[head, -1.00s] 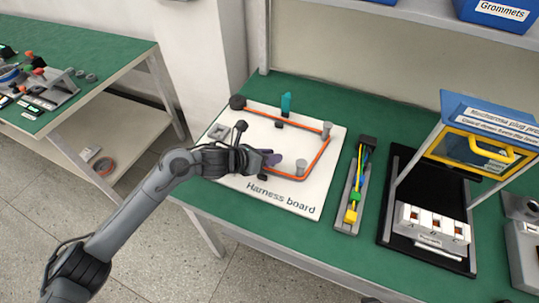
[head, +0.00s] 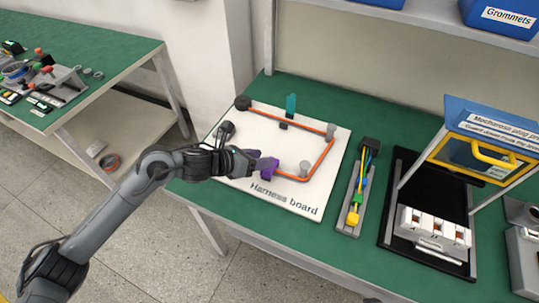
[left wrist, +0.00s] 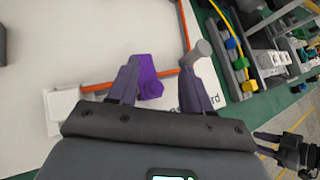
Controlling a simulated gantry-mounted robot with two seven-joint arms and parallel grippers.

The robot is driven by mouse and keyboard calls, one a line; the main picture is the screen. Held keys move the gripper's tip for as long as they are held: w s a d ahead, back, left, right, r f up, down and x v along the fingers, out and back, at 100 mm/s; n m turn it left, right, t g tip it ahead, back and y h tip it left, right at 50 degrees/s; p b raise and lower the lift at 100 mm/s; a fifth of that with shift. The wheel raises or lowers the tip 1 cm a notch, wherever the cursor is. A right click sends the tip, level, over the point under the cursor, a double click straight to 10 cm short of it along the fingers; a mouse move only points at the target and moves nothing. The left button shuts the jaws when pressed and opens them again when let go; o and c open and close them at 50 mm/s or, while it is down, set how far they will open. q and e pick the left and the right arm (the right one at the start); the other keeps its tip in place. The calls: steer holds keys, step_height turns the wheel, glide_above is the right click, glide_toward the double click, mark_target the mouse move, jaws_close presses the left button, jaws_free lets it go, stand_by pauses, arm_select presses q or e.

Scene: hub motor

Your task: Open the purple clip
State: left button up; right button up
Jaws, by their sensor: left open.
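The purple clip (head: 267,168) is on the white harness board (head: 225,172), at the near-left part of the orange cable (head: 318,157). My left gripper (head: 254,158) is just left of the clip in the head view. In the left wrist view, my left gripper (left wrist: 160,72) is open. The purple clip (left wrist: 148,78) shows between its fingers, nearer the left one; I cannot tell whether they touch. Whether the clip is open or closed is unclear. What looks like my right gripper (left wrist: 268,145) shows at the lower right of the left wrist view; its opening is unclear.
Grey posts (head: 305,168) and a teal clip (head: 291,103) stand on the board. A tray with coloured connectors (head: 353,218) lies right of it, then a blue-and-yellow press guard (head: 480,150). Green table is free in front of the board.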

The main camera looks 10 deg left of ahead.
arm_select(q)
steer(key=shift+p+v, duration=0.3)
steer(key=shift+v, duration=2.15)
